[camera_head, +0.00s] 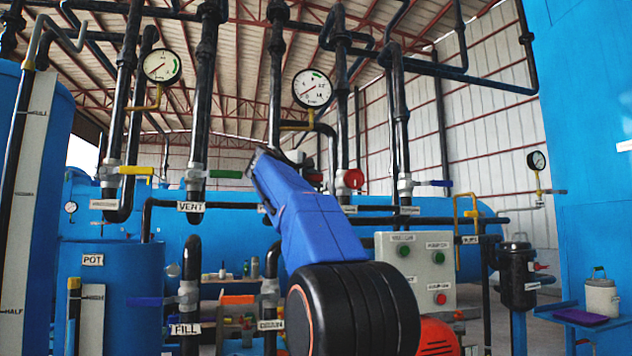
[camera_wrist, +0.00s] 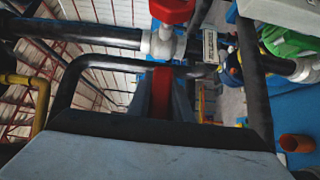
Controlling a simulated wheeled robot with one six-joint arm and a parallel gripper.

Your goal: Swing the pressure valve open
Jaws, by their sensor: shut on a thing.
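In the head view my blue arm reaches up to the pipework and hides my gripper's fingertips. In the wrist view my gripper (camera_wrist: 163,72) is shut, with a narrow red handle (camera_wrist: 161,95) between its dark fingers. A red valve part (camera_wrist: 172,12) on a pale metal body (camera_wrist: 162,44) lies just beyond. In the head view a red valve (camera_head: 353,179) stands right of my gripper, on a vertical black pipe. The labels below it and below the blue-handled valve (camera_head: 435,183) are too small to read surely, so I cannot tell which is the pressure valve.
A yellow-handled valve (camera_head: 136,170) and a green-handled valve (camera_head: 225,174) stand to the left. Two gauges (camera_head: 162,66) (camera_head: 312,88) hang above. Black pipes crowd around my gripper. A control box (camera_head: 420,268) stands behind my arm, lower right.

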